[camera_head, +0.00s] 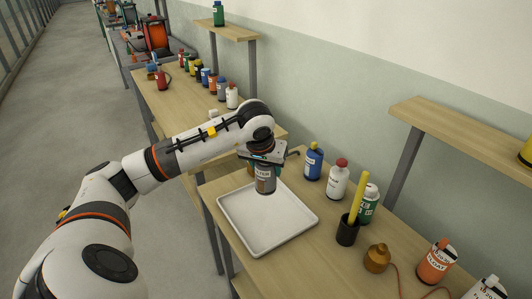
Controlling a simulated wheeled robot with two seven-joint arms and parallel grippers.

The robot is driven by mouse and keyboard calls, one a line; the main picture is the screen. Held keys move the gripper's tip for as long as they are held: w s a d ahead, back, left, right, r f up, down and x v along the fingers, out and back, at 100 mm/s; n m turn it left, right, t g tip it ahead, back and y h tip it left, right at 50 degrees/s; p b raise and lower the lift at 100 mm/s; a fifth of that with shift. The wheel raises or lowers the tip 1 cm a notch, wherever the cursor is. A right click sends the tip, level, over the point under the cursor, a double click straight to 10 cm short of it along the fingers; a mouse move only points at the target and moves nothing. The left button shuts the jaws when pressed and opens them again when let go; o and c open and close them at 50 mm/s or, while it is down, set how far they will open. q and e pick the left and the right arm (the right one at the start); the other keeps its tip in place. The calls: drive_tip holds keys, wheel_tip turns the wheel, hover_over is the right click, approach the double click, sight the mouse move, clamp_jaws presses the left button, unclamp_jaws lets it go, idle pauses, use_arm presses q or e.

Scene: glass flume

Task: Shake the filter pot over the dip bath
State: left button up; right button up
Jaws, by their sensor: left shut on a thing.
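The filter pot (265,184) is a small grey-brown jar with a pale label, in the middle of the head view. My left gripper (263,160) is shut on its upper part and holds it upright. The jaws hide part of its top. The dip bath (262,236) looks to be the shallow white tray on the bench. The pot appears over the tray's far part; its exact height above the tray is hard to tell. My right gripper is not in view.
Behind and right of the tray stand a blue bottle (313,162), a white bottle with a red cap (337,184), a green-and-white bottle (368,204) and a black cup (347,230) with a yellow stick. A brass-coloured pot (377,258) and an orange container (436,261) stand nearer right.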

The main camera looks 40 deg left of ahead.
use_arm(q)
drive_tip(key=r, duration=0.6)
drive_tip(key=shift+w+a+r, duration=0.1)
drive_tip(key=shift+w+a, duration=0.25)
drive_tip(key=f, duration=0.6)
drive_tip(key=shift+s+d, duration=0.25)
drive_tip(key=shift+s, duration=0.05)
drive_tip(key=shift+w+a, duration=0.15)
